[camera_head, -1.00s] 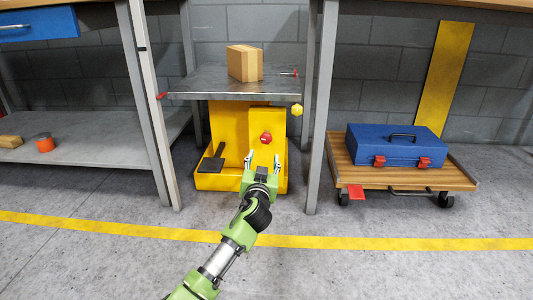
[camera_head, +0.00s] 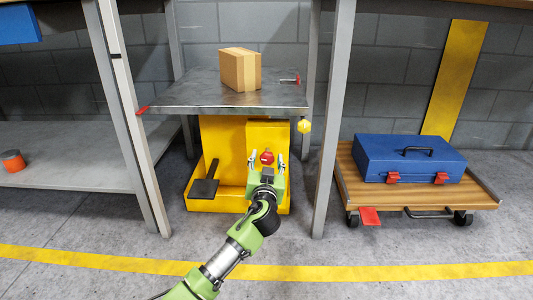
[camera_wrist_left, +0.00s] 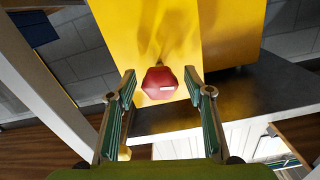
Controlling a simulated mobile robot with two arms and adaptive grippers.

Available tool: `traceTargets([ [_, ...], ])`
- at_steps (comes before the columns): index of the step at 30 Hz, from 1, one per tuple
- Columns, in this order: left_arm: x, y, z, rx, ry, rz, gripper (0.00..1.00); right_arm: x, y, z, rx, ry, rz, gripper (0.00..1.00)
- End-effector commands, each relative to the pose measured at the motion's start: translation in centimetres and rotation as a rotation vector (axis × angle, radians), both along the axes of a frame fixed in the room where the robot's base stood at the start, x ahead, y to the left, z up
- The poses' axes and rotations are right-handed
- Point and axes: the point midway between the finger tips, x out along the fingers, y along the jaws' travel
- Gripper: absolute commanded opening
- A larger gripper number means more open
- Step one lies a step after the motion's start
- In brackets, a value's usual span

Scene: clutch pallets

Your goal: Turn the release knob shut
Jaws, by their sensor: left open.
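A red knob (camera_head: 267,157) with a small white mark sits on the front of the yellow lift body (camera_head: 222,135) below the metal platform. In the left wrist view the red knob (camera_wrist_left: 160,83) shows between and just beyond the fingertips. My left gripper (camera_head: 265,165) is open, with one finger on each side of the knob in the picture. In the left wrist view the open gripper (camera_wrist_left: 164,95) has a gap between each finger and the knob. I cannot tell how far the knob is in depth. My right gripper is not in view.
The metal platform (camera_head: 205,96) above bears a cardboard box (camera_head: 240,69). Grey table legs (camera_head: 333,120) stand on both sides. A black pedal (camera_head: 204,185) is at the left. A blue toolbox (camera_head: 407,158) lies on a cart at right.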

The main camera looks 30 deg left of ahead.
Motion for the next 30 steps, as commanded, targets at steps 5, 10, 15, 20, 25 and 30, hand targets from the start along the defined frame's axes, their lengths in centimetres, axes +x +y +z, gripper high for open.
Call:
traceTargets([
  [5,0.0,-0.1,0.0,0.000,0.000,0.000,0.47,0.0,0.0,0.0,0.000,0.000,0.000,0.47],
  [10,0.0,-0.1,0.0,0.000,0.000,0.000,0.47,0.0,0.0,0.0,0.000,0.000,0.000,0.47],
  [15,0.0,-0.1,0.0,0.000,0.000,0.000,0.08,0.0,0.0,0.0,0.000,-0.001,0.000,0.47],
  [20,0.0,-0.1,0.0,0.000,0.001,0.000,0.08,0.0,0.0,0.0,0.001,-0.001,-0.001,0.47],
  [25,0.0,-0.1,0.1,0.020,0.015,0.000,0.08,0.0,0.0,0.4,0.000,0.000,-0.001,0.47],
  [30,0.0,-0.1,0.2,0.084,0.053,0.000,0.08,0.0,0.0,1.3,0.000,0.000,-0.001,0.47],
])
